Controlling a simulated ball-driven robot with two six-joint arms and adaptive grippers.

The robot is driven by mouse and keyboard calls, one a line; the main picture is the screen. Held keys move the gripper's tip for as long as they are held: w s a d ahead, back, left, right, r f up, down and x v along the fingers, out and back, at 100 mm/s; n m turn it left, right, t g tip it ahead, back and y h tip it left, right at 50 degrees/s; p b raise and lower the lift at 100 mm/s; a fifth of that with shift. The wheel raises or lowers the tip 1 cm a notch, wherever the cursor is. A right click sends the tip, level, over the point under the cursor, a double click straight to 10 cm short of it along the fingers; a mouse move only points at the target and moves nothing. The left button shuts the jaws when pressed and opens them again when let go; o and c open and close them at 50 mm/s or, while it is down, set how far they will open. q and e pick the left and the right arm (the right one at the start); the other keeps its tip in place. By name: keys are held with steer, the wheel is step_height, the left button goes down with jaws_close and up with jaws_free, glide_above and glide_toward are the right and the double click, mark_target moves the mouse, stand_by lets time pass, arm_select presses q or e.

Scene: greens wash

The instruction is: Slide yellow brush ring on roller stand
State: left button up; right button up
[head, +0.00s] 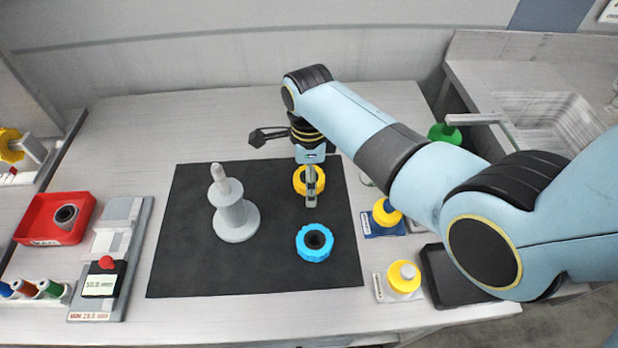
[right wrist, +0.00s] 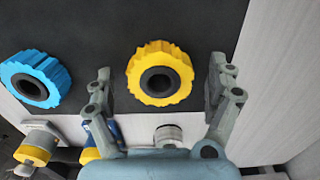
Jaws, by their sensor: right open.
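The yellow brush ring (head: 300,180) lies on the black mat (head: 180,270), partly hidden by my right gripper (head: 311,190) in the head view. In the right wrist view the yellow ring (right wrist: 160,72), toothed with a dark hub, shows between the two open fingers of my right gripper (right wrist: 160,88), touching neither as far as I can see. The grey roller stand (head: 234,215) stands upright on the mat, left of the ring, with a bare post on top. My left gripper is not in view.
A blue brush ring (head: 314,242) lies on the mat in front of the yellow one. Yellow-topped pieces (head: 386,212) (head: 404,277) and a dark tray (head: 450,275) stand at the right. A red bin (head: 40,232) and a device with a red button (head: 107,263) are at the left.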

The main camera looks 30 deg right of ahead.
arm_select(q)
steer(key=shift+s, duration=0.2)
arm_select(e)
steer(key=shift+c, duration=0.3)
steer(key=c, duration=0.4)
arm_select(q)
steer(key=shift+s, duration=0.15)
arm_select(e)
steer(key=c, duration=0.8)
steer(key=shift+r, duration=0.2)
